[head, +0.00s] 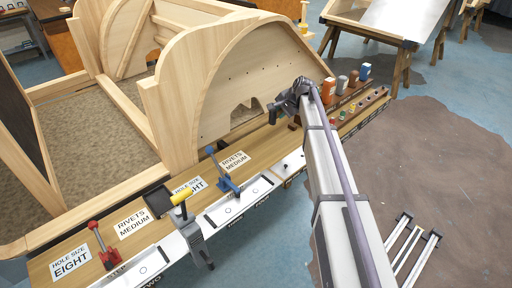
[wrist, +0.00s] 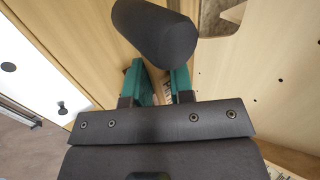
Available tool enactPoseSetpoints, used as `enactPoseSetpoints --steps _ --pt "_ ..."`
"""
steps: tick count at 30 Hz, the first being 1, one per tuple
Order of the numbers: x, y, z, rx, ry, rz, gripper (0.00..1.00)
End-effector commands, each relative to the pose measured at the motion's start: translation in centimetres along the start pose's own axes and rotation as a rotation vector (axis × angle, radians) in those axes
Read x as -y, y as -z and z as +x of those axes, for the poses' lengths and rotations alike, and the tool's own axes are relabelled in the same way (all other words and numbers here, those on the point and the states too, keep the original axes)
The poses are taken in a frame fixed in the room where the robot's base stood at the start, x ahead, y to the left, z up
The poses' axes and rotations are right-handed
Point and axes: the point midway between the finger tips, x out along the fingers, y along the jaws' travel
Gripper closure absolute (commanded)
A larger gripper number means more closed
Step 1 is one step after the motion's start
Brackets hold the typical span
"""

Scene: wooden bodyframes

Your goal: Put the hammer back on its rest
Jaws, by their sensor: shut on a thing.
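In the wrist view my gripper (wrist: 157,86) has two teal fingers closed on the hammer (wrist: 154,32). Only a thick dark grey cylinder of the hammer shows, just beyond the fingertips; the rest is hidden. In the head view my arm reaches up from the bottom, and the dark wrist end (head: 290,96) is in front of the curved wooden frame panel, above the bench's far part. The fingers and hammer cannot be made out clearly there. I cannot tell which place on the bench is the hammer's rest.
The wooden bodyframe (head: 170,110) stands close behind. Several small bottles (head: 342,83) stand at the bench's far end. Open floor (head: 430,150) lies right.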

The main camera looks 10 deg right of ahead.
Motion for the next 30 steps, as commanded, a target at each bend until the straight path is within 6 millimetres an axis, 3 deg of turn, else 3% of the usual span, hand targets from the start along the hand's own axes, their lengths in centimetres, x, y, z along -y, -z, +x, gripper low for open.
enactPoseSetpoints --steps 5,12,18,24,30 --pt "-0.1 0.3 0.2 -0.015 0.006 0.043 1.0" --pt "-3.2 0.2 5.0 -0.014 0.005 0.041 1.0" --pt "-3.5 0.2 5.4 -0.014 0.005 0.041 1.0" --pt "-5.6 0.2 8.6 -0.014 0.005 0.041 1.0" --pt "-5.3 0.2 8.2 -0.013 0.005 0.041 1.0"
